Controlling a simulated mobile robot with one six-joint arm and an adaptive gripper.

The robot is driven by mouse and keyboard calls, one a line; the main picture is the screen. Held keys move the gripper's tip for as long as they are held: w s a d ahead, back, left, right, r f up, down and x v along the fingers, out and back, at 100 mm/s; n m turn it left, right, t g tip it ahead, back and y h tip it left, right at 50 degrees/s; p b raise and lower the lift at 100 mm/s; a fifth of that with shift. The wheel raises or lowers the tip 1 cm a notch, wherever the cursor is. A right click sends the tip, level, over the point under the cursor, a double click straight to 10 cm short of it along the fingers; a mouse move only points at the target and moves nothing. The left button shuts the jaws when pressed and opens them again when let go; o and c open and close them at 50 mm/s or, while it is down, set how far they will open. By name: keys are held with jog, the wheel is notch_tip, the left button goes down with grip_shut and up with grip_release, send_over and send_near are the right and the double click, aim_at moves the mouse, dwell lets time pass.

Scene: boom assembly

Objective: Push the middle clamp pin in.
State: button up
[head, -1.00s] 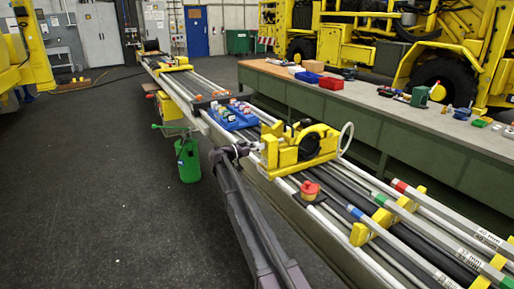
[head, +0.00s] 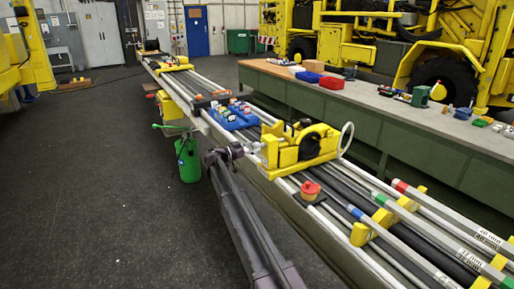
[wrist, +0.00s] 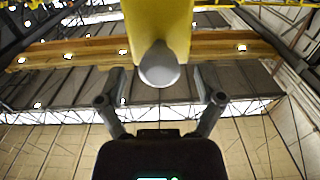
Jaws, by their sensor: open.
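The yellow clamp (head: 291,154) stands on the boom rails, with a black round opening and a pale ring at its right. A grey, round-ended part that looks like the clamp pin (wrist: 160,68) sticks out from the yellow clamp body (wrist: 160,22) in the wrist view. My gripper (wrist: 161,88) is open and empty, with one finger on each side below the pin's end. No finger appears to touch it. In the head view my gripper (head: 247,149) is at the clamp's left side, small and hard to make out. How far the pin is in cannot be told.
A blue tray (head: 232,118) of small parts lies on the rails behind the clamp. A long green workbench (head: 400,125) runs along the right.

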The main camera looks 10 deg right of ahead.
jog(key=v, duration=0.9)
jog(key=shift+a, duration=0.35)
jog(key=shift+s, duration=0.1)
jog(key=s+d+f+n+g+y+p, duration=0.25)
jog(key=s+d+f+y, duration=0.2)
jog(key=s+d, duration=0.45)
jog(key=s+d+f+n+g+y+p, duration=0.15)
jog(key=s+d+f+n+y, duration=0.3)
jog(key=s, duration=0.75)
jog(key=s+f+n+g+y+p, duration=0.2)
jog(key=s+n+y, duration=0.4)
jog(key=s, duration=1.5)
jog(key=shift+s+d+f+n+g+y, duration=0.3)
jog(key=shift+d+f+g+y, duration=0.15)
jog(key=shift+f+y, duration=0.4)
